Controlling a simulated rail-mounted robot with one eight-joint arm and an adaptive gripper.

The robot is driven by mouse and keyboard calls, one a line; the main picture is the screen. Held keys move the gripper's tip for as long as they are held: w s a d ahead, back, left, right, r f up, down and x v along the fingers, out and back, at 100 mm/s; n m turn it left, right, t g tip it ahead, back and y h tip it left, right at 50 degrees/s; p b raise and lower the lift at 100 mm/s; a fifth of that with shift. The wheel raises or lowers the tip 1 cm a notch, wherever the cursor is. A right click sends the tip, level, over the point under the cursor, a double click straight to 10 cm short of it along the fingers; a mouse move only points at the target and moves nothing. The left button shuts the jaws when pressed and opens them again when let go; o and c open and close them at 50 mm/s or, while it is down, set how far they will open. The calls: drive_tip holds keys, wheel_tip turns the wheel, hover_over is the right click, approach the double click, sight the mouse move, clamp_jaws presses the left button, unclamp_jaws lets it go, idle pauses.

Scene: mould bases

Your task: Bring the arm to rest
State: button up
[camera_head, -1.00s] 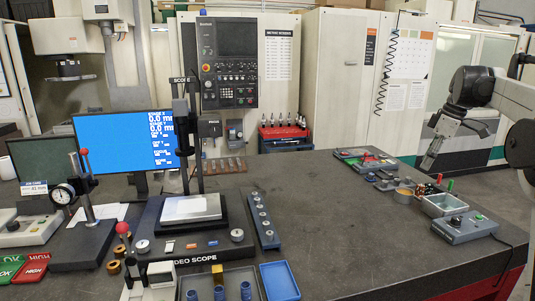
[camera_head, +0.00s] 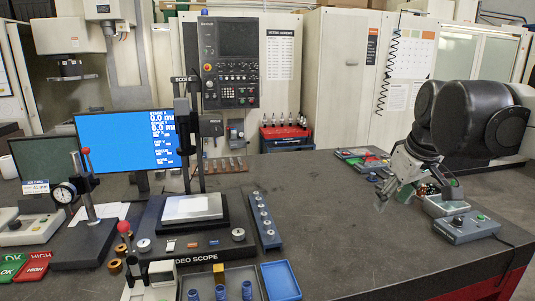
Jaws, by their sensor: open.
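My gripper (camera_head: 385,194) is at the right of the camera_head view, above the right part of the dark bench (camera_head: 320,205). Its fingers point down and to the left. They are open, with nothing visible between them. The gripper stands in front of the small parts on the bench's right side and hides some of them. The black and grey links of my arm reach in from the right edge behind it.
A grey control box (camera_head: 468,227) and a clear bin (camera_head: 437,206) lie close to my gripper. Coloured trays (camera_head: 362,156) lie behind it. The video scope (camera_head: 193,208), blue tray (camera_head: 280,281) and blue pin rack (camera_head: 263,220) stand left. The bench's middle is clear.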

drive_tip(key=s+a+f+m+t, duration=0.1)
drive_tip(key=s+a+f+m, duration=0.1)
drive_tip(key=s+f, duration=0.4)
drive_tip(key=s+a+f+m+t, duration=0.1)
drive_tip(key=s+a+f, duration=0.4)
drive_tip(key=s, duration=0.6)
wheel_tip(320, 180, down, 2)
drive_tip(key=shift+a+f+m+t, duration=0.15)
drive_tip(key=shift+f+m+t, duration=0.15)
drive_tip(key=shift+m, duration=0.3)
